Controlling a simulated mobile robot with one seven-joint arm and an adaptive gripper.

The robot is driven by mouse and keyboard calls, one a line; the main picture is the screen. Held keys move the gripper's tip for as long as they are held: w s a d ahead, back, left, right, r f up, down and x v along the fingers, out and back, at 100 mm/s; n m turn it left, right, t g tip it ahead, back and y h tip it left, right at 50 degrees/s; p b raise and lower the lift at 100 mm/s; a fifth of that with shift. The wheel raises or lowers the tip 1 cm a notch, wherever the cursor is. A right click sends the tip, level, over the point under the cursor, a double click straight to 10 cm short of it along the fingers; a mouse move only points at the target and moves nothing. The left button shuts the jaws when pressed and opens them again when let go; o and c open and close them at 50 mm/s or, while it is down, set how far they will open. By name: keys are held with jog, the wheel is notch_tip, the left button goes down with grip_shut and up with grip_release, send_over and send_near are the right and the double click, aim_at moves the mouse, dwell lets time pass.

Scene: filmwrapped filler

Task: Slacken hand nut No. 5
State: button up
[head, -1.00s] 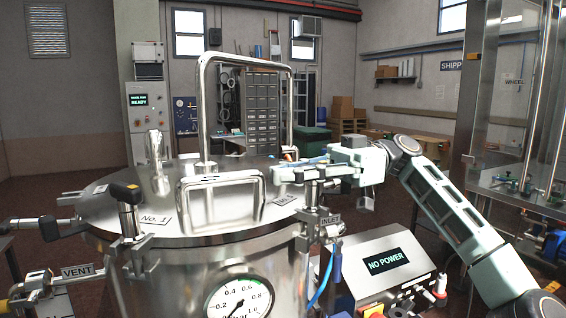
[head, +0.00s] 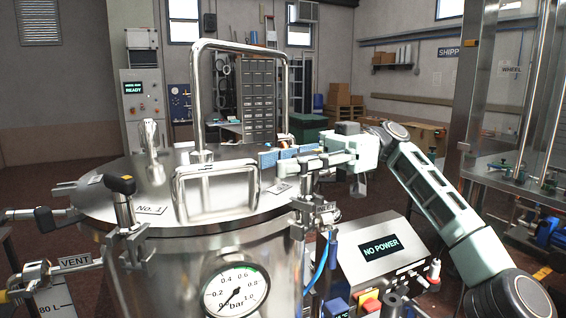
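A steel vessel lid (head: 115,195) fills the left and middle of the view. A label (head: 279,188) lies on its right rim, too small to read surely; hand nut No. 5 cannot be made out there, with my gripper and fittings in the way. A black-topped hand nut (head: 122,185) stands upright by the No. 1 label (head: 150,209) at the front left. My gripper (head: 285,157) reaches in from the right, its blue-padded fingers over the right part of the lid, behind the front handle. Its finger gap and any contact are unclear.
A tall bar handle (head: 195,100) and a low front handle (head: 178,200) rise from the lid. A pressure gauge (head: 236,289) is on the vessel's front. A NO POWER control box (head: 350,262) stands at right. A steel frame (head: 478,80) is further right.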

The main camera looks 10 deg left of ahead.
aim_at(307, 152)
jog(key=v, duration=0.4)
jog(key=shift+w+d, duration=0.2)
jog(key=shift+w, duration=0.1)
jog(key=shift+w+d+f, duration=0.15)
jog(key=shift+w+d, duration=0.1)
jog(key=shift+w, duration=0.15)
jog(key=shift+v, duration=0.75)
jog(key=shift+d, duration=0.15)
